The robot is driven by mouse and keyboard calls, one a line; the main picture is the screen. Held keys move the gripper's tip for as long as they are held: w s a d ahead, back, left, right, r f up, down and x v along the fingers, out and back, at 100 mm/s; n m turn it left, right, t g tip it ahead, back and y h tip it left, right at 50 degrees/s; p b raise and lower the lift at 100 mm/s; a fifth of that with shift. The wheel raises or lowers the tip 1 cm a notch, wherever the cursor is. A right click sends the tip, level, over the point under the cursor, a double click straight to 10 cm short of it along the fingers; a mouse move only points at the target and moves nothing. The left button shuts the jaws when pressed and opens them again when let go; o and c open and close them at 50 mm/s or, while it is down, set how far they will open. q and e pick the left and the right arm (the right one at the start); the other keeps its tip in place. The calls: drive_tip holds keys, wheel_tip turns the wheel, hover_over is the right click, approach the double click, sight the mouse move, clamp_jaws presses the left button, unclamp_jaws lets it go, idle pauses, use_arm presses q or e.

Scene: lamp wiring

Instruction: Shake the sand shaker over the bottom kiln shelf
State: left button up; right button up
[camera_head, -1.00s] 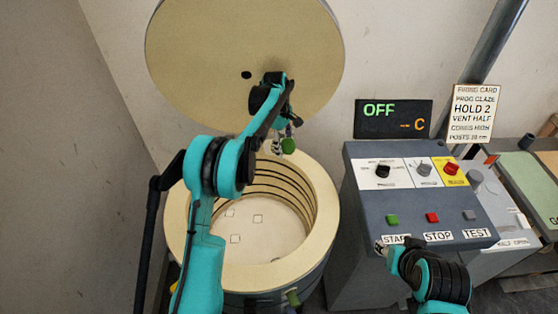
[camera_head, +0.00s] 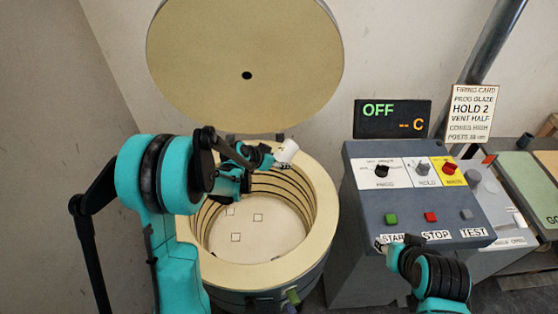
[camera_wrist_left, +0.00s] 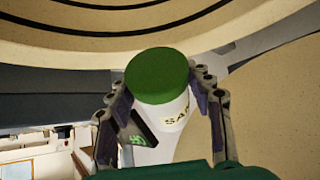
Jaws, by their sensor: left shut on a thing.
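The sand shaker is a white cylinder (camera_head: 286,152) with a green cap (camera_wrist_left: 157,75) and a partly hidden label. My left gripper (camera_wrist_left: 162,108) is shut on it, with a finger on each side. In the head view it is tilted above the back of the open kiln's opening, and its cap is hidden. The bottom kiln shelf (camera_head: 270,222) is the cream floor deep in the kiln, marked with small square outlines. I see no sand on it. My right gripper (camera_head: 384,248) is by the START label, and its jaws are too small to read.
The round kiln (camera_head: 325,215) has a thick cream rim and grooved walls. Its lid (camera_head: 245,40) stands raised behind. The grey control panel (camera_head: 410,190) is to the right, with buttons and a display (camera_head: 393,118) reading OFF. My left arm crosses the kiln's left side.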

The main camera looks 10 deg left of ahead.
idle(0.4)
use_arm(q)
drive_tip(key=shift+s, duration=0.15)
wheel_tip(320, 180, down, 10)
drive_tip(key=b, duration=0.9)
idle(0.4)
drive_tip(key=shift+r, duration=0.1)
